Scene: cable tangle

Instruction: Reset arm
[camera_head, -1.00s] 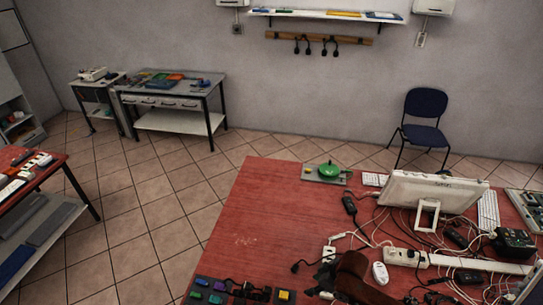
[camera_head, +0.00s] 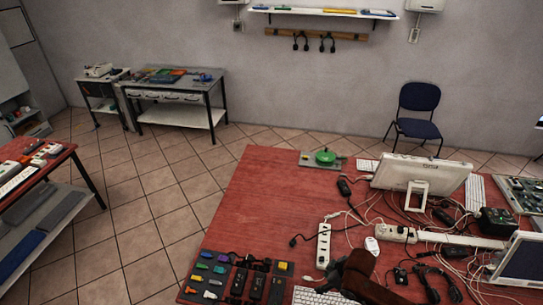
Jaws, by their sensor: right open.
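My right gripper (camera_head: 338,272) is at the bottom of the head view, over the near part of the red table (camera_head: 262,205). It is dark, open, and nothing shows between its fingers. Its brown-red arm part comes in from the lower right. A white power strip (camera_head: 323,243) lies just beyond it, and a white keyboard (camera_head: 315,297) lies partly hidden below it. Whether the gripper touches either cannot be told. My left gripper is out of view.
Tangled cables (camera_head: 375,215) spread around a white monitor (camera_head: 422,174), a long power strip (camera_head: 396,233) and a white mouse (camera_head: 372,245). A second monitor (camera_head: 522,262) stands at the lower right. Dark modules (camera_head: 237,283) fill the near left. The table's left middle is clear.

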